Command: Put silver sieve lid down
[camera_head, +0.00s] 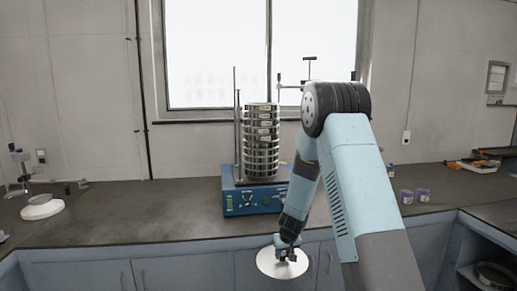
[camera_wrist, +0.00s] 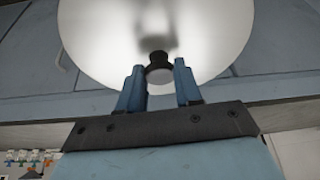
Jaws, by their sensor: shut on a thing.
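The silver sieve lid (camera_head: 283,266) is a round, shiny disc held below the worktop's front edge, in front of the blue cabinet doors. In the wrist view the lid (camera_wrist: 105,40) fills the upper middle, with its dark-necked knob (camera_wrist: 159,62) between my fingers. My gripper (camera_head: 287,253) is shut on the lid's knob; the fingers show in the wrist view (camera_wrist: 158,80). The sieve shaker (camera_head: 252,198) has a blue base and carries a tall stack of sieves (camera_head: 262,140) on the worktop behind my arm.
The dark worktop (camera_head: 130,215) has free room left of the shaker. A white round-based device (camera_head: 42,207) stands far left. Two small purple containers (camera_head: 406,197) stand right of my arm. A tray with tools (camera_head: 478,166) lies far right. Metal rods (camera_head: 238,140) rise beside the stack.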

